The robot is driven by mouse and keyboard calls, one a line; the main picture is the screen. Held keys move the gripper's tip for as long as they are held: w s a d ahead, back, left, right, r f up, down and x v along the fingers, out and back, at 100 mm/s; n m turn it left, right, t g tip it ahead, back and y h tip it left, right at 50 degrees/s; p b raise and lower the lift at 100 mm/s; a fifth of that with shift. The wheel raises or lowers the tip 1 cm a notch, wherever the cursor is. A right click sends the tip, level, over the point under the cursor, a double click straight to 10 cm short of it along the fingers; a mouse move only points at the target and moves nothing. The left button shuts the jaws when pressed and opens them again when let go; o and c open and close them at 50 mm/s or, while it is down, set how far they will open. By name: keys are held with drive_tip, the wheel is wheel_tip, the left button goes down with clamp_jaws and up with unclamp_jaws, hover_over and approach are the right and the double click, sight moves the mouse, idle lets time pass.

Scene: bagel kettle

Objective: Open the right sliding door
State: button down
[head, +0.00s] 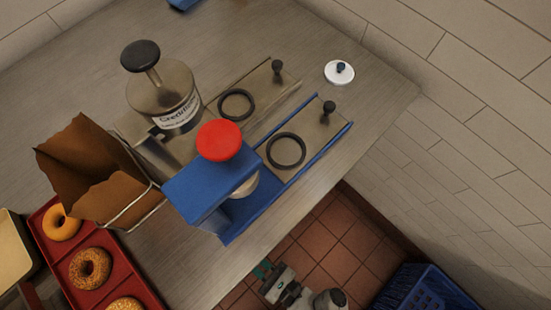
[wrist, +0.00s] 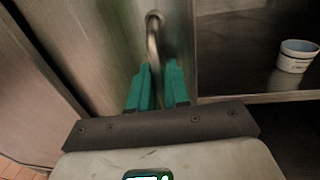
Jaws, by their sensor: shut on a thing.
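A metal sliding door (wrist: 95,45) fills the left and middle of the wrist view. It carries a curved metal bar handle (wrist: 153,38). The teal fingers of my gripper (wrist: 157,90) are shut on the lower part of the handle, one on each side. Right of the door's edge is an open cabinet space (wrist: 235,60). I cannot tell from this view whether this is the right door. In the head view my gripper (head: 262,270) shows small below the counter's front edge; the door and handle are hidden there.
A steel counter (head: 350,75) overhangs the tiled floor (head: 340,240). A blue crate (head: 425,290) stands on the floor at the lower right. A white cup (wrist: 297,55) stands inside the cabinet. On the counter are a red bagel tray (head: 125,265) and a blue press (head: 205,185).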

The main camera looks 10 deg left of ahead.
drive_tip(key=s+a, duration=0.5)
drive_tip(key=s, duration=0.2)
drive_tip(key=shift+s+a, duration=0.2)
drive_tip(key=c, duration=1.2)
unclamp_jaws()
drive_tip(key=shift+c, duration=0.2)
drive_tip(key=shift+d, duration=0.15)
drive_tip(key=b+v, duration=0.1)
drive_tip(key=v, duration=0.9)
drive_tip(key=shift+s+d, duration=0.15)
drive_tip(key=shift+d, duration=0.05)
